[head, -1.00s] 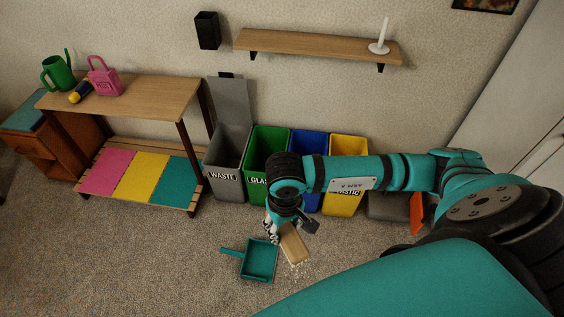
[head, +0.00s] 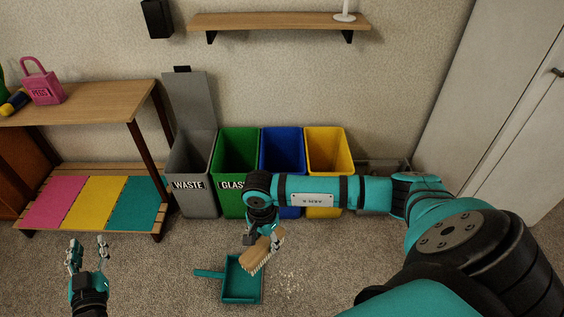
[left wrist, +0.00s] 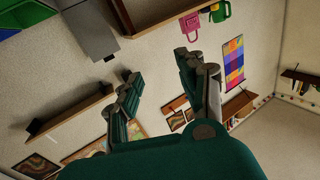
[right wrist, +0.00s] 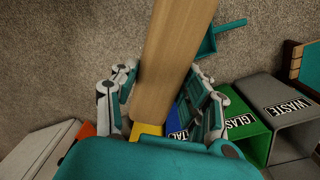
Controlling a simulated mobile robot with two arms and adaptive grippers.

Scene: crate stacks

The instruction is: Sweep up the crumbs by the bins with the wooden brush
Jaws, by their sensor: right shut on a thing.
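The wooden brush (head: 258,251) is held by my right gripper (head: 265,228), its bristles on the right side, tilted above the teal dustpan (head: 242,283). In the right wrist view the brush (right wrist: 174,62) sits between the fingers of my right gripper (right wrist: 160,100). The dustpan lies on the carpet with its handle to the left; part of it also shows in the right wrist view (right wrist: 210,42). Pale crumbs (head: 292,281) lie on the carpet right of the dustpan. My left gripper (head: 88,246) is open and empty at the lower left; it shows in the left wrist view (left wrist: 165,85).
Grey waste (head: 192,184), green glass (head: 234,200), blue (head: 283,152) and yellow (head: 328,150) bins stand along the wall; the grey lid is up. A wooden bench (head: 92,104) is on the left. A shelf (head: 275,21) hangs above.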

